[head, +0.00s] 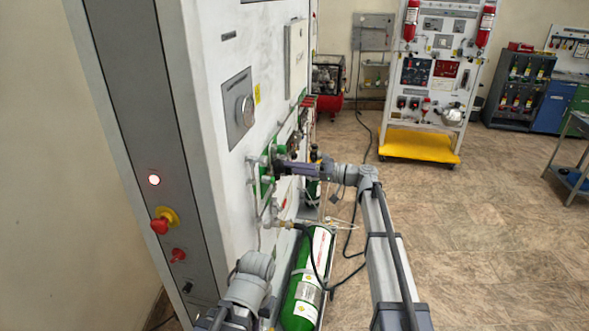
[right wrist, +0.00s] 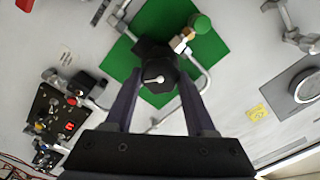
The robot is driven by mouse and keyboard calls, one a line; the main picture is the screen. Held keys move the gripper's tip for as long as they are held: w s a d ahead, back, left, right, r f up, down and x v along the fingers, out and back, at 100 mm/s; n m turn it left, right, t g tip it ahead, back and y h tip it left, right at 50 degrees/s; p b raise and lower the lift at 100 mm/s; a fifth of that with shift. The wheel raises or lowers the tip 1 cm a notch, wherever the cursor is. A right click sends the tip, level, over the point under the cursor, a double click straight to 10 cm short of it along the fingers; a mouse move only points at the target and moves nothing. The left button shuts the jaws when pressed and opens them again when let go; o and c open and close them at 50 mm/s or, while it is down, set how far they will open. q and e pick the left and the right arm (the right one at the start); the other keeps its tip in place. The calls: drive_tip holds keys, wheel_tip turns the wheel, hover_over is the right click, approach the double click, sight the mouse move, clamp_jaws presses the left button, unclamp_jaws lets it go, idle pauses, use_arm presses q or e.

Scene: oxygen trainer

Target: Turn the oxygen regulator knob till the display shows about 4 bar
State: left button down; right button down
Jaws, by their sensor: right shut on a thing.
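The regulator knob (right wrist: 158,76) is black with a white pointer mark, in front of a green square plate (right wrist: 211,58) on the white panel. My right gripper (right wrist: 157,92) has one finger on each side of the knob and is shut on it. In the head view my right gripper (head: 281,167) reaches the panel from the right and hides most of the knob. A small black unit with red lit digits (right wrist: 70,127) shows at the left of the right wrist view; its reading is too small to tell.
A green gas cylinder (head: 306,285) stands below the panel, with a dark hose beside it. Metal pipes run by the green plate. A red emergency button (head: 160,225) is on the cabinet's grey side.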

drive_tip(key=shift+m, duration=1.1)
drive_tip(key=shift+c, duration=1.2)
unclamp_jaws()
drive_tip(key=v, duration=0.7)
drive_tip(key=shift+d, duration=0.4)
